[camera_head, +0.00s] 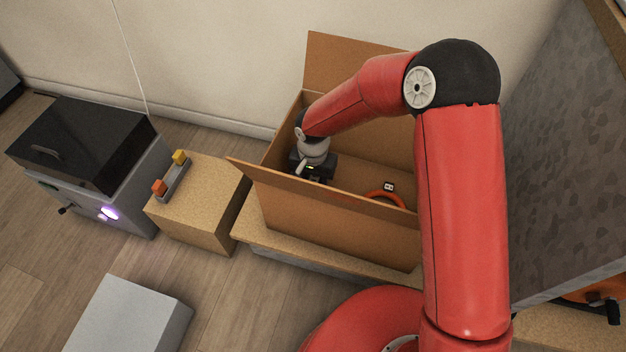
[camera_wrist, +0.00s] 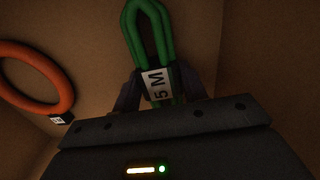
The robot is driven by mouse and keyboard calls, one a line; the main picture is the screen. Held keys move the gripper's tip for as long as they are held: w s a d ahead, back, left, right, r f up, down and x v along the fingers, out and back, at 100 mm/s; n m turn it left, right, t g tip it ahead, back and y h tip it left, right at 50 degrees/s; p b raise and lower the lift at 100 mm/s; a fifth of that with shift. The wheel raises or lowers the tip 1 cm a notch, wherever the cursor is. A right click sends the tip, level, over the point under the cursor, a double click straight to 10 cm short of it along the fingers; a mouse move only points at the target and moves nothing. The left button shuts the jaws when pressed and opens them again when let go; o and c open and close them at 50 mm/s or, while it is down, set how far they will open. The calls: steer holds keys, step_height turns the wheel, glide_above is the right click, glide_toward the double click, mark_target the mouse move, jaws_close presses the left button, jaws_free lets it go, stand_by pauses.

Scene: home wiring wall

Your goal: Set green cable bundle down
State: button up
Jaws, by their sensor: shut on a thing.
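The green cable bundle (camera_wrist: 149,35) is a long loop with a white label reading "5 M" (camera_wrist: 157,84), in the middle of the wrist view. My gripper (camera_wrist: 157,90) is shut on the bundle at the label. In the head view my gripper (camera_head: 313,170) is down inside the left part of an open cardboard box (camera_head: 330,220). The green bundle does not show in the head view. I cannot tell whether the bundle touches the box floor.
An orange cable ring (camera_head: 384,197) with a tag lies in the box, right of my gripper; it also shows in the wrist view (camera_wrist: 38,75). A wooden block (camera_head: 200,215) with a small grey tray (camera_head: 173,182) stands left of the box.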

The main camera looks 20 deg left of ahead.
mark_target(314, 180)
steer(key=shift+f, duration=0.1)
steer(key=shift+f, duration=0.15)
steer(key=o, duration=1.1)
step_height(314, 180, up, 12)
steer(key=p, duration=0.2)
steer(key=shift+r, duration=0.2)
